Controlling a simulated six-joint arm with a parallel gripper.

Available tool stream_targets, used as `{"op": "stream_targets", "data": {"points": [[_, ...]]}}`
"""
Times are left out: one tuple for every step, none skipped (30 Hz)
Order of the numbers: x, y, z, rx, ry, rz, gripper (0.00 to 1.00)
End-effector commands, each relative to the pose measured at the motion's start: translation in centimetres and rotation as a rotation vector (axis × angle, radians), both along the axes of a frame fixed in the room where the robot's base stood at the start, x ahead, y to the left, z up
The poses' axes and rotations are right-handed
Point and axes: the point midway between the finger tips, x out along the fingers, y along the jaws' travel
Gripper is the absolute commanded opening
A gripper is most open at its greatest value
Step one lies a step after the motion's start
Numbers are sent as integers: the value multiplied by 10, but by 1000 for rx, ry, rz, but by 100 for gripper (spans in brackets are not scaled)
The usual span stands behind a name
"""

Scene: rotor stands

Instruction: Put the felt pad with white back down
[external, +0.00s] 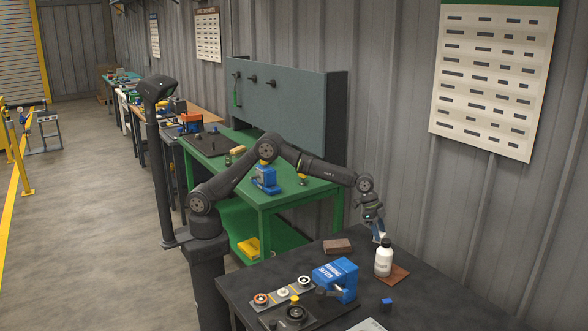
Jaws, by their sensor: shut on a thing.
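My gripper (376,226) points down above the dark workbench (250,284) at the right. It is shut on a small, thin blue-and-white piece (379,236), which looks like the felt pad with white back. The pad is held on edge, just above and behind a white bottle (384,262) with a dark cap. The pad is small in this view and its lower end is partly hidden near the bottle cap. I cannot tell whether pad and bottle touch.
The bottle stands on a flat brown sheet (400,275). A brown block (338,245) lies to its left. Bare bench shows right of the sheet.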

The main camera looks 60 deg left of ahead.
Motion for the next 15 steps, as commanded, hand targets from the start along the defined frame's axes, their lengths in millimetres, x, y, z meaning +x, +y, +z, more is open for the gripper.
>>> {"op": "stream_targets", "data": {"points": [[12, 4, -8, 1, 1, 4, 23], [19, 5, -12, 2, 1, 3, 23], [26, 7, -17, 1, 0, 2, 23], [31, 8, -20, 1, 1, 2, 23], [36, 10, -23, 1, 1, 2, 23], [42, 11, -26, 0, 0, 1, 23], [45, 12, -28, 0, 0, 1, 23], [48, 12, -30, 0, 0, 0, 23], [50, 13, -31, 0, 1, 0, 23], [52, 13, -32, -1, 0, 0, 23], [52, 13, -33, -1, 0, -1, 23], [53, 13, -35, 0, 0, -1, 23], [53, 14, -37, 0, 0, -1, 23], [53, 14, -39, 1, 1, -2, 23], [53, 14, -44, 1, 1, -2, 23]]}}
